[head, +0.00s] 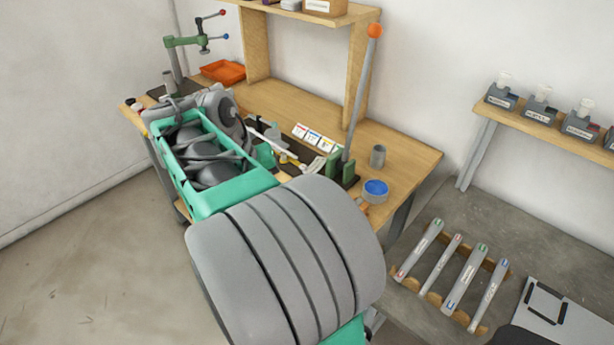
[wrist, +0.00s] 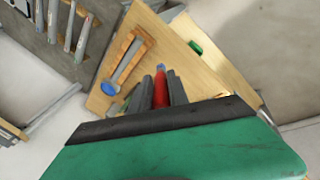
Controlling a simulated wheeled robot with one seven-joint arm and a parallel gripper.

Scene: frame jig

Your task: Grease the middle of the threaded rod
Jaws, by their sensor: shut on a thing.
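In the wrist view my gripper (wrist: 160,82) is shut on a slim red thing (wrist: 160,92) between its grey fingers. A small blue tip shows at its far end. I cannot tell what the red thing is. In the head view my arm covers part of the bench, and I cannot make out the fingertips. A thin pale rod (head: 264,134) lies over the dark mat beside green jig parts; I cannot tell whether it is the threaded rod, and no thread shows. A round pot with a blue top (head: 376,188) stands at the bench's front right.
The wooden bench (head: 412,158) carries a tall grey lever (head: 361,95) with an orange ball, a grey cup (head: 377,156), white cards (head: 314,137) and an orange tray (head: 223,72). A rack of grey tubes (head: 450,270) is at right. The floor at left is clear.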

